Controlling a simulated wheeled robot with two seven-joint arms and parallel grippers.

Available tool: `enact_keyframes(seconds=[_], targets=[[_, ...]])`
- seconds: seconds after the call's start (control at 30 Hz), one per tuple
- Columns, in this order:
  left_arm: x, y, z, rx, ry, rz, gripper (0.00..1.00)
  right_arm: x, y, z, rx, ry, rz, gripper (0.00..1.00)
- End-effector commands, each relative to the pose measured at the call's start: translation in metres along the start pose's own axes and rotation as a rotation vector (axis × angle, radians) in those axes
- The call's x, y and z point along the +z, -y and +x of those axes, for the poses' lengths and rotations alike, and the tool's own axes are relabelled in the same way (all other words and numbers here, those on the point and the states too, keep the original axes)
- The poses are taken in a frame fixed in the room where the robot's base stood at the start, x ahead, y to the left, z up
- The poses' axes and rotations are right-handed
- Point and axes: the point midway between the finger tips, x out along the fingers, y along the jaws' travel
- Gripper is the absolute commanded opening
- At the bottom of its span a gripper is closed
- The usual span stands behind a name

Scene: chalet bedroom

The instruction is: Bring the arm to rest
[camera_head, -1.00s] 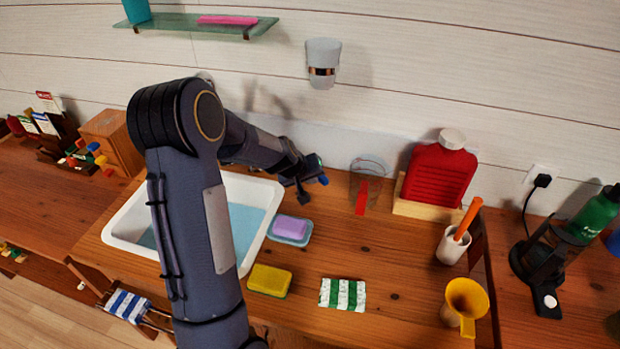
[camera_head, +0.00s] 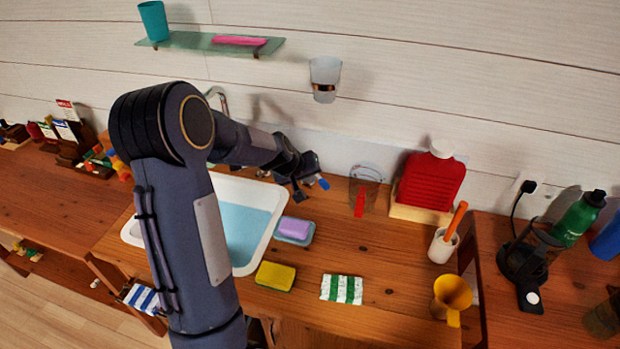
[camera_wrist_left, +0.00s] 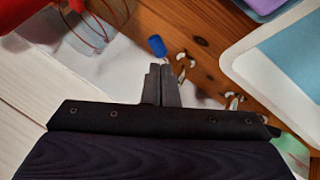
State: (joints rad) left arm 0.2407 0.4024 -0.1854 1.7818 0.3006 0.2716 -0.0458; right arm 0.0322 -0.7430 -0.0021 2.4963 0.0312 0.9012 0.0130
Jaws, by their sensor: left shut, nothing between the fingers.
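My left arm rises from the bottom of the head view, bends at the elbow and reaches right over the basin. My left gripper (camera_head: 309,186) is at its end, above the counter behind the purple soap, near the wall. In the left wrist view its two fingers (camera_wrist_left: 162,68) are together, with nothing between them. A small blue thing (camera_wrist_left: 157,46) shows just beyond the fingertips; I cannot tell what it belongs to. My right gripper is in neither view.
A white basin (camera_head: 277,200), purple soap (camera_head: 295,226), yellow sponge (camera_head: 275,276) and striped cloth (camera_head: 342,289) lie below the gripper. A clear container (camera_head: 364,187) and red canister (camera_head: 431,180) stand to its right. A glass shelf (camera_head: 205,43) and wall cup (camera_head: 325,78) are above.

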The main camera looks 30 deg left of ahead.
Motion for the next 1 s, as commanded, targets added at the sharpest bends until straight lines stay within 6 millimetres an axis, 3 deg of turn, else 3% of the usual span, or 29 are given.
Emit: enact_keyframes(seconds=[0.47,0.57,0.67,0.8,0.9,1.0], targets=[[0.002,-0.002,-0.006,0.007,0.002,0.004,0.0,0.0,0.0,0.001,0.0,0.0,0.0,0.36],[0.011,-0.014,-0.033,0.038,0.018,0.026,0.0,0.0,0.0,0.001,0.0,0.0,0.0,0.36],[0.035,-0.033,-0.08,0.09,0.055,0.073,0.0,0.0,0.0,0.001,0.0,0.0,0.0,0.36],[0.093,-0.049,-0.153,0.16,0.121,0.175,0.0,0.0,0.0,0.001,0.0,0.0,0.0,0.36],[0.14,-0.048,-0.195,0.191,0.163,0.259,0.0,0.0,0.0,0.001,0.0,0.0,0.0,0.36],[0.184,-0.039,-0.226,0.204,0.196,0.34,0.0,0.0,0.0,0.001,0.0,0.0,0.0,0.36]])
